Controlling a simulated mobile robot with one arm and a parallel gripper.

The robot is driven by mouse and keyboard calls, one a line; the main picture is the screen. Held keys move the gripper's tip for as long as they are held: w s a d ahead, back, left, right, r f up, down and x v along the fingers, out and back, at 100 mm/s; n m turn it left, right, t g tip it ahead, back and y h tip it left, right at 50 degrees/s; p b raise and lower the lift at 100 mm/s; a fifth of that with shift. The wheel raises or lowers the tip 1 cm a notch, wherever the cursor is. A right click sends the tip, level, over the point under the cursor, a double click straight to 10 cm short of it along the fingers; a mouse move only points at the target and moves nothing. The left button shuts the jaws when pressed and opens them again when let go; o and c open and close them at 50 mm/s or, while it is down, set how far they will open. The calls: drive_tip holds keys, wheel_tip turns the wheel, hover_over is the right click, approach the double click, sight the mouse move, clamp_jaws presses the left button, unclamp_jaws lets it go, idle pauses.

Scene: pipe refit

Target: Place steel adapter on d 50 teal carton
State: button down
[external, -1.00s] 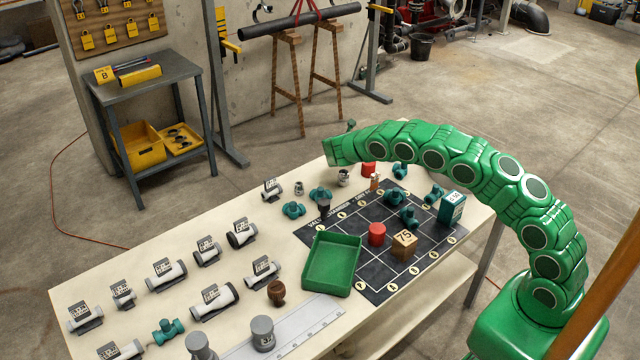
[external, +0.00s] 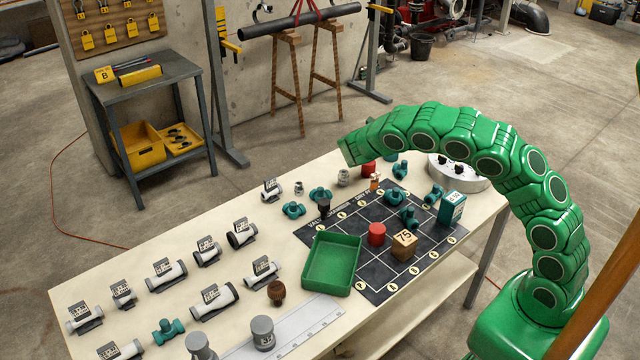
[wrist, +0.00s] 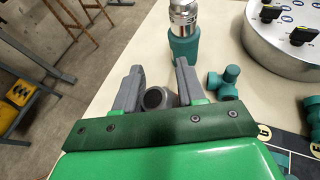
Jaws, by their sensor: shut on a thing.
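The steel adapter (wrist: 153,98) shows in the wrist view as a short grey round piece with a dark open end, between the two grey jaws of my gripper (wrist: 157,72), which is shut on it. In the external view my gripper end (external: 348,152) is over the far side of the table; the jaws are hard to make out there. The teal carton marked d 50 (external: 452,206) stands upright at the right edge of the dark mat, well to the right of my gripper.
A silver-topped teal piece (wrist: 185,35) stands just beyond my jaws. A round grey unit with black knobs (external: 458,174) stands behind the carton.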

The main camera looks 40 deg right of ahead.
drive_tip(key=shift+s+r, duration=0.1)
drive_tip(key=shift+s, duration=0.2)
drive_tip(key=shift+s, duration=0.1)
